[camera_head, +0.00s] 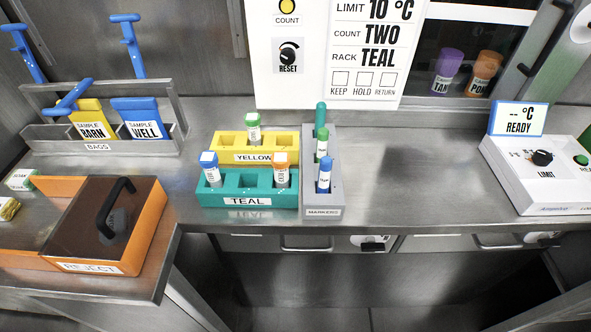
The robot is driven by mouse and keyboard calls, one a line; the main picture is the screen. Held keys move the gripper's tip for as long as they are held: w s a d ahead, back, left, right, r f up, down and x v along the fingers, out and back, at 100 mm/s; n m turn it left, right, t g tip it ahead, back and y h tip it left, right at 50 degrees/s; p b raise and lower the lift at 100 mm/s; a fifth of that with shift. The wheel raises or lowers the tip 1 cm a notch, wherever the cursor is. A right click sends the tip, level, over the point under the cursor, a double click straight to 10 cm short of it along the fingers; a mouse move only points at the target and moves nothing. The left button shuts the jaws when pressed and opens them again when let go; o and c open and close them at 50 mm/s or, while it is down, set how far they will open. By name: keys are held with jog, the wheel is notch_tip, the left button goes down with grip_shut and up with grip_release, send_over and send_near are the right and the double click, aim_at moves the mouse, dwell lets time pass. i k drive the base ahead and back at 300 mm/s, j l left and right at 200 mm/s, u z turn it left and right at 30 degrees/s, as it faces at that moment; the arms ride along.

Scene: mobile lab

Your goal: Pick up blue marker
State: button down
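The blue marker (324,175) stands upright in the front slot of the grey rack labelled MARKERS (323,212). Behind it in the same rack stand a green marker (322,146) and a teal marker (320,115). My gripper is not in view, so its position and state do not show.
Left of the markers are the teal rack (212,201) and yellow rack (226,157), holding several capped tubes. An orange REJECT box (92,267) with a black handle is at the left. A white device (537,171) stands right. The counter (410,170) between is clear.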

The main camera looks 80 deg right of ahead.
aim_at(325, 167)
jog(key=z, duration=2.85)
jog(key=l+u, duration=0.1)
jog(key=u, duration=1.15)
jog(key=k+l+u, duration=0.4)
jog(key=l, duration=0.1)
